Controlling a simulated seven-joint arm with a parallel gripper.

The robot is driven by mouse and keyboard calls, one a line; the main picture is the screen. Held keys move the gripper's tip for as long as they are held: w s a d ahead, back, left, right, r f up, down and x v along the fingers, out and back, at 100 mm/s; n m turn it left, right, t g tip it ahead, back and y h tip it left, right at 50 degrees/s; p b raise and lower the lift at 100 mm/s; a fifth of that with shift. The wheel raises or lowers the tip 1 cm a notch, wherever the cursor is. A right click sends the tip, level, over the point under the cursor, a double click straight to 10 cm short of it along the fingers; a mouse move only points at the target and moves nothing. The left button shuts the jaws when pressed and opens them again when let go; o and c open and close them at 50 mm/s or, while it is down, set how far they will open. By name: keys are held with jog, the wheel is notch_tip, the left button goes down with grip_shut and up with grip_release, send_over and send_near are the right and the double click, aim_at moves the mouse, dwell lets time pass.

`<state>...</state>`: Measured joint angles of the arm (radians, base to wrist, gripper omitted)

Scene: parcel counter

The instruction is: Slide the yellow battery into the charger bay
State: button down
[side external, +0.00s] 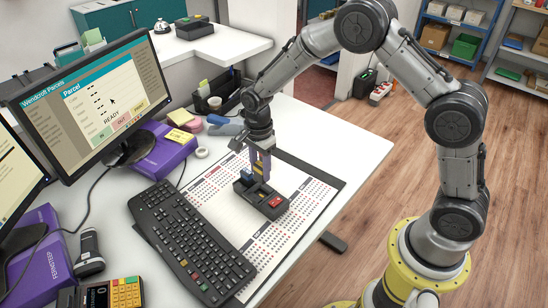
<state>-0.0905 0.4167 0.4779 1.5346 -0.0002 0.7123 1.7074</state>
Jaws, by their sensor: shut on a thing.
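The charger (256,205) is a dark block with several bays, lying on the desk pad to the right of the keyboard. A blue battery (246,177) stands at its left end and a red one (275,201) sits at its right end. My gripper (262,172) points down over the middle of the charger, shut on the yellow battery (258,168). Only a small yellow part shows between the fingers. I cannot tell whether the battery's lower end is inside a bay or just above it.
A black keyboard (190,240) lies close to the charger's left. A monitor (90,90), purple boxes (165,152) and a black desk organizer (217,100) stand farther left and behind. The printed desk pad (222,196) is mostly bare, and the white desk to the right is clear.

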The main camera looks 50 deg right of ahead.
aim_at(261, 178)
jog(key=shift+a+f, duration=0.1)
jog(key=shift+f, duration=1.75)
jog(key=shift+f, duration=1.3)
jog(key=shift+c, duration=1.6)
grip_release()
notch_tip(261, 178, up, 14)
jog(key=shift+f, duration=0.1)
